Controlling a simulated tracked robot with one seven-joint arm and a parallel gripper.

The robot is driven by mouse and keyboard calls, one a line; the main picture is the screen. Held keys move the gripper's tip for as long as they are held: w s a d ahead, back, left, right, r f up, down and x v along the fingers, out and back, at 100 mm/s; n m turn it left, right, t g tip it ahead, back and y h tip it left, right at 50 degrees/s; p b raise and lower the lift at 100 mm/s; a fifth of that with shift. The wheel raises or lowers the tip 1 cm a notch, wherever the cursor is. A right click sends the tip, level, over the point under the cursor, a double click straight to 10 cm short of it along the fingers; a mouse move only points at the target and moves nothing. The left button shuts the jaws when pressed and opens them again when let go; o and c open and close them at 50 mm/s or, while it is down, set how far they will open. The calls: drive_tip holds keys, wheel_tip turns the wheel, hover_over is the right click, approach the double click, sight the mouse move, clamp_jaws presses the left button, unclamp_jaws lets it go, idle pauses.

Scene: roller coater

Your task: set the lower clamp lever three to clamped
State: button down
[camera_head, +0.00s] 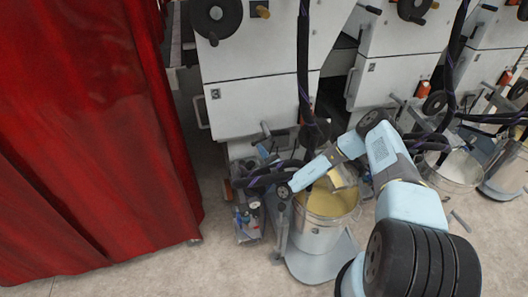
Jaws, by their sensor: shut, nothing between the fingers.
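My light-blue arm reaches from the lower right over a bucket, and its small dark end with my gripper (283,191) is at the left of the bucket, in front of the first machine unit. The fingers are small and hard to make out; nothing shows held. A grey lever (265,129) sticks out at the lower edge of the white panel, above my gripper and apart from it. Another lever (351,82) shows on the middle unit. No label shows which lever is number three, and its setting cannot be told.
The bucket (316,236) with yellowish contents stands on a grey base. Dark hoses (304,65) hang close to my arm. A red curtain (85,130) fills the left. More buckets (457,172) stand at right. The floor at lower left (190,270) is clear.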

drive_tip(key=shift+s+a+r, duration=0.1)
drive_tip(key=shift+a+r, duration=0.35)
drive_tip(key=shift+a, duration=0.05)
idle(0.5)
drive_tip(key=s+d+f, duration=0.2)
drive_tip(key=s+d, duration=0.7)
drive_tip(key=s, duration=0.3)
drive_tip(key=s+r+n+g+y, duration=0.1)
drive_tip(key=s+r+n+g, duration=0.3)
drive_tip(key=r+n+g, duration=0.75)
drive_tip(key=s+r+n+g+y, duration=0.1)
drive_tip(key=s+r+n+g, duration=0.55)
drive_tip(key=r+g, duration=0.8)
drive_tip(key=s+d+r+n+t+h, duration=0.1)
drive_tip(key=s+d+r+t+h, duration=0.3)
drive_tip(key=r, duration=0.5)
drive_tip(key=s+d+r+t+h, duration=0.4)
drive_tip(key=s+d+r+h, duration=0.2)
drive_tip(key=s+r, duration=0.3)
drive_tip(key=s+d+r+n+t+h, duration=0.1)
drive_tip(key=s+d+r+t+h, duration=0.4)
drive_tip(key=r, duration=0.4)
drive_tip(key=shift+s+d+r+n+h, duration=0.3)
drive_tip(key=shift+s+d+r+h, duration=0.15)
drive_tip(key=shift+s+d, duration=0.4)
